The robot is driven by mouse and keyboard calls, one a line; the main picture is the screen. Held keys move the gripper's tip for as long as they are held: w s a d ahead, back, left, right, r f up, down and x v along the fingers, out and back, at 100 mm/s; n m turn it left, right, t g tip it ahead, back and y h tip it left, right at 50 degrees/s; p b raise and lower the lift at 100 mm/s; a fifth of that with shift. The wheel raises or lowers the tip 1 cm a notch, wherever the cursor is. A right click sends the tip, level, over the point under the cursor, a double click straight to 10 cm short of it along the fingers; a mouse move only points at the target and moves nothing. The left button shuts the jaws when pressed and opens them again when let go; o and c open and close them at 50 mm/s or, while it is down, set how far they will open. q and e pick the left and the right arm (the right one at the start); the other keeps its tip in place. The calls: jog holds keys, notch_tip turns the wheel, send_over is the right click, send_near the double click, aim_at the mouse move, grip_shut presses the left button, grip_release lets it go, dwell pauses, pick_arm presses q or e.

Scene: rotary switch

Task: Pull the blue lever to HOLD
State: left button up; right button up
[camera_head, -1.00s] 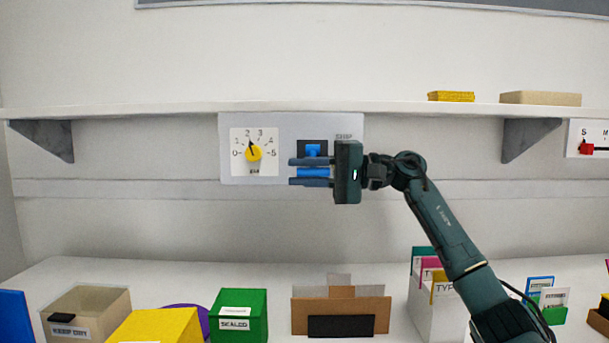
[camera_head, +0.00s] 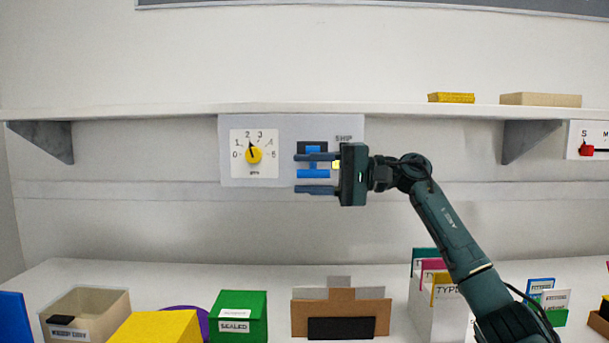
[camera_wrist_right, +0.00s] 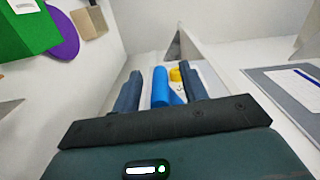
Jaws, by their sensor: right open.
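The blue lever (camera_head: 313,174) is on a pale wall panel (camera_head: 292,125), with its bar low, below a dark slot plate (camera_head: 304,146). A SHIP label shows above right; no HOLD label can be read, and my gripper covers part of the panel. My right gripper (camera_head: 298,173) comes from the right and is open, one finger above the blue bar and one below. In the right wrist view the blue bar (camera_wrist_right: 160,88) stands between the two fingers (camera_wrist_right: 160,92), with visible gaps on both sides. My left gripper is not in view.
A yellow dial (camera_head: 254,154) sits left of the lever on the same panel. A shelf (camera_head: 200,108) runs just above. Boxes, including a green one (camera_head: 238,318), and a brown holder (camera_head: 341,308) stand on the table below. The wall beneath the panel is clear.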

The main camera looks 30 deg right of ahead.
jog(key=v, duration=1.2)
